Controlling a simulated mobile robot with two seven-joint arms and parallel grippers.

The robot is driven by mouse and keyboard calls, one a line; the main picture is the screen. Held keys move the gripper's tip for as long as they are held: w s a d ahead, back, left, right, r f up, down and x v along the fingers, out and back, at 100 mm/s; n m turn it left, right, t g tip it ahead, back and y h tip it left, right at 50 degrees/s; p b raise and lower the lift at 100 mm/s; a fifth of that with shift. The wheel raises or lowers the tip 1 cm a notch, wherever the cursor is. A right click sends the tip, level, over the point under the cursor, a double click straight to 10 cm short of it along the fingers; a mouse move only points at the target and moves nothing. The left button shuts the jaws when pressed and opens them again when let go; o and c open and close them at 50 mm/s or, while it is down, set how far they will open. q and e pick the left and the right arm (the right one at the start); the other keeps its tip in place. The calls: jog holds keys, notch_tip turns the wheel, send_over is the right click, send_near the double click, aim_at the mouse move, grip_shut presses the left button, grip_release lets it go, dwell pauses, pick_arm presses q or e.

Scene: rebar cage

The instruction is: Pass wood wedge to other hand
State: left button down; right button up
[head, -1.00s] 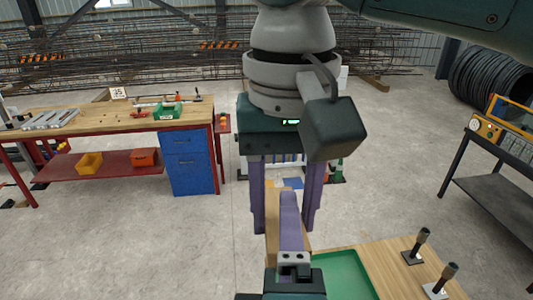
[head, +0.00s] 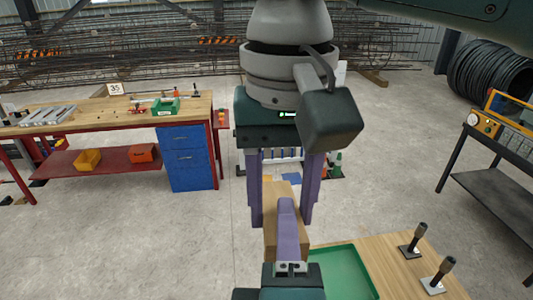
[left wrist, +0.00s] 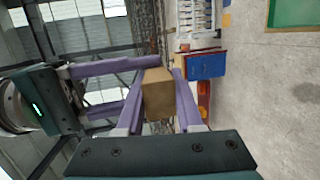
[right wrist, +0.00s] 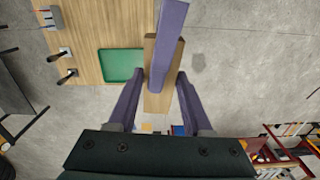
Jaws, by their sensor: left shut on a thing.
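The wood wedge (head: 271,240) is a light brown block in the middle of the head view. My left gripper (head: 286,205), coming up from the bottom, is shut on it, as the left wrist view shows with the wedge (left wrist: 157,97) between its fingers. My right gripper (head: 282,224) points down from above, open, its two purple fingers on either side of the wedge. In the right wrist view the wedge (right wrist: 157,103) runs into the gap between the right fingers, with visible space beside it. A left finger covers part of the wedge there.
A wooden table (head: 395,262) with a green tray (head: 345,272) and two dark upright tools on plates stands at the lower right. A workbench (head: 90,118) with blue drawers is at the left. A grey cart (head: 500,185) is at the right.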

pick_arm(q)
jog(key=shift+r, duration=0.1)
pick_arm(e)
jog(key=o, duration=0.5)
